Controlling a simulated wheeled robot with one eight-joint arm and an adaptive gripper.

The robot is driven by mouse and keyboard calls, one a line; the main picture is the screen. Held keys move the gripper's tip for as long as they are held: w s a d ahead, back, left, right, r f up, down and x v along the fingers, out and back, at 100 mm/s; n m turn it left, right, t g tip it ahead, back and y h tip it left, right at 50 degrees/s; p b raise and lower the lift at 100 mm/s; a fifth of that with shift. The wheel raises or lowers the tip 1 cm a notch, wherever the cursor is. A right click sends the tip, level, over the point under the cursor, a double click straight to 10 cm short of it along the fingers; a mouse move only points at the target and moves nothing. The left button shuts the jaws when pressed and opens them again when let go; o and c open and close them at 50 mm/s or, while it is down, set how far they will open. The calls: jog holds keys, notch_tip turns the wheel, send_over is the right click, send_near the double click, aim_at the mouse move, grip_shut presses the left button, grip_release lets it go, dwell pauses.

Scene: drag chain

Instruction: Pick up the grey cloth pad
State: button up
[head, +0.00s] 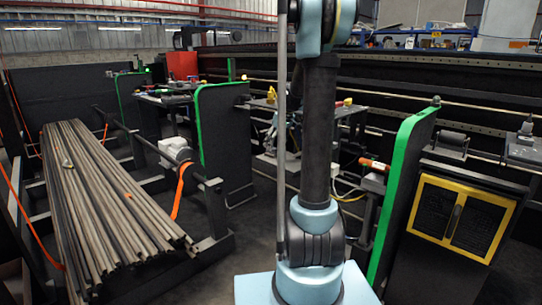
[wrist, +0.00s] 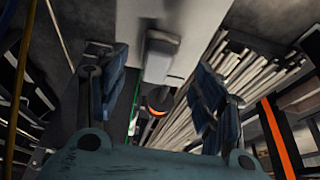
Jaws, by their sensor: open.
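No thing in view is clearly the grey cloth pad. A pale grey-white bundle (head: 175,149) rests on the rack's right-hand rail in the head view; it may be the pad. In the wrist view, a pale grey block-like thing (wrist: 158,62) shows beyond the gap between my fingers, apart from them; I cannot tell whether it is the same thing. My gripper (wrist: 160,97) is open, with its two blue fingers spread wide and nothing between them. In the head view my arm rises at the centre, and my gripper is not seen.
Long pipes (head: 105,205) lie on a dark rack at the left, with orange straps (head: 180,190) near its rail. Green-edged panels (head: 198,135) stand between cluttered benches. A black cabinet (head: 462,218) with a yellow frame stands at right. Some floor between rack and benches is bare.

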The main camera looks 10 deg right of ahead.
aim_at(272, 152)
jog(key=x, duration=0.4)
jog(key=shift+w+a+r, duration=0.1)
jog(key=shift+w+r, duration=0.05)
jog(key=shift+w, duration=0.25)
jog(key=shift+w+a+f, duration=0.1)
jog(key=shift+f, duration=0.3)
jog(key=c, duration=1.1)
